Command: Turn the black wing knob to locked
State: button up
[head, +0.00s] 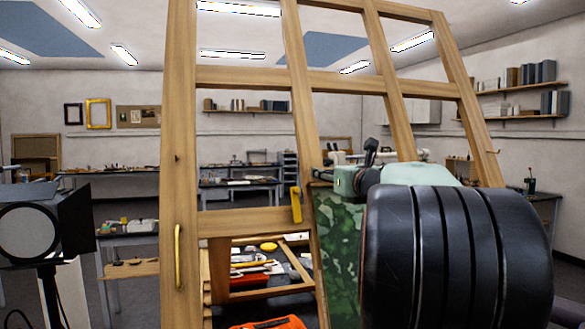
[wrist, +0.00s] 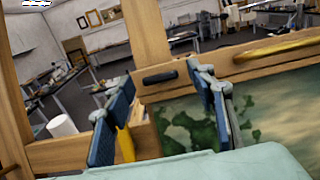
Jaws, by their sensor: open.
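The black wing knob (wrist: 160,77) shows in the wrist view as a short dark bar on the wooden rail of the frame, lying nearly level in the picture. My gripper (wrist: 160,86) is open, with one blue-padded finger to the left of the knob and the other to its right. The fingers look empty, and I cannot tell how far short of the knob they are. In the head view my gripper (head: 370,154) is partly hidden by my own arm, and I cannot make out the black knob there.
A wooden frame (head: 182,150) with open panes stands in front of me. It has a brass handle (head: 178,256) and a yellow latch (head: 296,205). A green mottled panel (head: 338,235) fills part of it. A black lamp (head: 40,220) stands at left. Benches are behind.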

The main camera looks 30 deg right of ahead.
jog(key=shift+w+d, duration=0.15)
jog(key=shift+w, duration=0.45)
jog(key=shift+c, duration=0.7)
jog(key=c, duration=1)
